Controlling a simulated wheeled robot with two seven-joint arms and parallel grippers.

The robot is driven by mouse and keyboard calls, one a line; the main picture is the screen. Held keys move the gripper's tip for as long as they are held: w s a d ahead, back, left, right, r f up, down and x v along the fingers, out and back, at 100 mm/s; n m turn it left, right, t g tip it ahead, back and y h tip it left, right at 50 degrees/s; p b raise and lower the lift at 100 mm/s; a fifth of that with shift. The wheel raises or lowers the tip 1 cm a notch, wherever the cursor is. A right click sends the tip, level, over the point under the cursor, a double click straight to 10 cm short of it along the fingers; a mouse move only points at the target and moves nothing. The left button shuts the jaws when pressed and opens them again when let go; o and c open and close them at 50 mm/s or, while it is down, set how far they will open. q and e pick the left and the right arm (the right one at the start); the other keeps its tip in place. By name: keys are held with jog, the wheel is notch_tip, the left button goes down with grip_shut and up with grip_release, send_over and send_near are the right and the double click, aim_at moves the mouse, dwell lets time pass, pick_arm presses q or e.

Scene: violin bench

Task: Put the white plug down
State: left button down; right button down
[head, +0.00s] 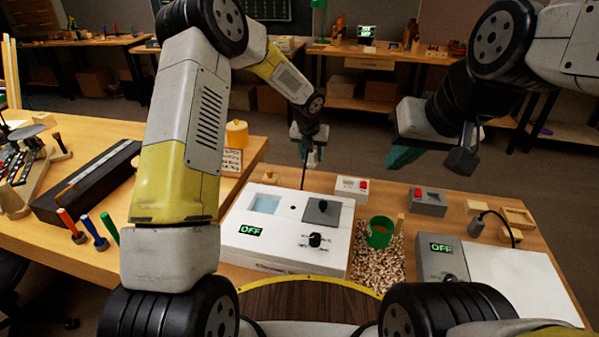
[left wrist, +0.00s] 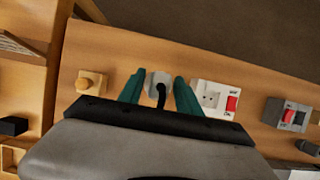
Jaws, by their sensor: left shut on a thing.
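The white plug (left wrist: 158,78) is between the two teal fingers of my left gripper (left wrist: 157,90) in the left wrist view, with its black cable running toward the camera. In the head view my left gripper (head: 311,155) is shut, above the far edge of the bench. The cable hangs from it to the white machine (head: 285,251), whose display reads OFF. A white socket box (head: 352,188) with a red switch stands to the right; it is also just right of the fingers in the left wrist view (left wrist: 211,98). My right gripper (head: 432,157) is raised over the bench's far edge; its opening is unclear.
A small wooden block (head: 270,177) stands left of the cable. A grey switch box (head: 427,201), a green cup (head: 380,232) and a grey machine (head: 441,259) are to the right. Wood chips (head: 377,266) lie in front of the cup.

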pick_arm(q)
notch_tip(320, 180, down, 9)
jog(key=shift+f, duration=0.1)
dwell(0.3)
jog(key=shift+f, duration=0.1)
jog(key=c, duration=0.8)
grip_release()
jog(key=shift+c, duration=0.2)
